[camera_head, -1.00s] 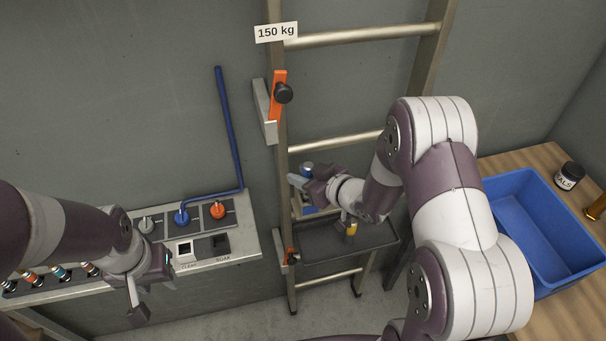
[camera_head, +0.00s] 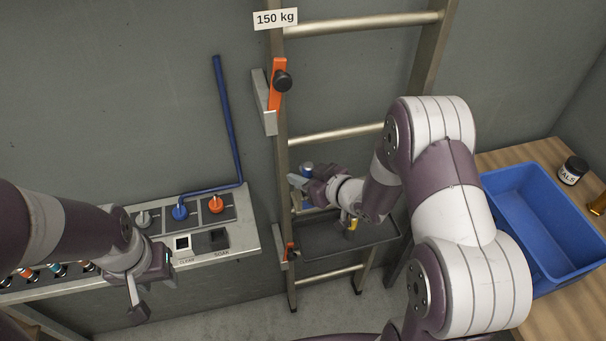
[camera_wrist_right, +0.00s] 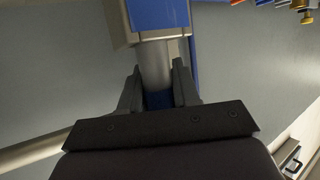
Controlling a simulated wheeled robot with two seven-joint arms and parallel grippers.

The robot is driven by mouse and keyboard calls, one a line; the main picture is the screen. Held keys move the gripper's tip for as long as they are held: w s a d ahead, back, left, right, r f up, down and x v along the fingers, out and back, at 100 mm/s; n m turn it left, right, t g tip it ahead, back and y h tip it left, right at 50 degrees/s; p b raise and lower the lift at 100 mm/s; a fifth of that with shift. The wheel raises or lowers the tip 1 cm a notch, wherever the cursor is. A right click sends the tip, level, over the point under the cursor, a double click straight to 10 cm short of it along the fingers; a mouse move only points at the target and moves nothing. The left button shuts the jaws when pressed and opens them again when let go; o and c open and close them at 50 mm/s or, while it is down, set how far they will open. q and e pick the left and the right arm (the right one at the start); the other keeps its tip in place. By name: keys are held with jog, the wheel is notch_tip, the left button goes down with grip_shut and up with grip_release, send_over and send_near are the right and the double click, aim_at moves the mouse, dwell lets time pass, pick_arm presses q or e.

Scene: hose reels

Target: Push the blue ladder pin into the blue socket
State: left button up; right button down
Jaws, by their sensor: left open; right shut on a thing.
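My right gripper (camera_head: 298,184) is shut on the pin beside the ladder's left rail, low on the ladder. In the right wrist view the pin is a silver cylinder (camera_wrist_right: 155,66) between the fingers, with a dark blue part (camera_wrist_right: 158,100) below. Its far end meets a silver block with a blue face (camera_wrist_right: 158,14), apparently the blue socket; how deep it sits is hidden. In the head view a small blue and silver round thing (camera_head: 307,168) shows just above the gripper. My left gripper (camera_head: 135,300) is open and empty, in front of the bench panel.
The ladder (camera_head: 281,160) carries an orange latch with a black knob (camera_head: 283,81) and a dark tray (camera_head: 345,240) under my right wrist. A panel with coloured valves (camera_head: 180,208) stands left. A blue bin (camera_head: 535,190) and jar (camera_head: 572,170) are on the right table.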

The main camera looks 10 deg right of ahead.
jog(key=shift+f+b, duration=0.5)
jog(key=shift+f, duration=0.2)
jog(key=c, duration=0.7)
grip_release()
jog(key=shift+c, duration=0.2)
jog(key=shift+d, duration=0.1)
jog(key=v, duration=1.2)
jog(key=shift+s+r+b, duration=0.2)
jog(key=shift+b, duration=0.2)
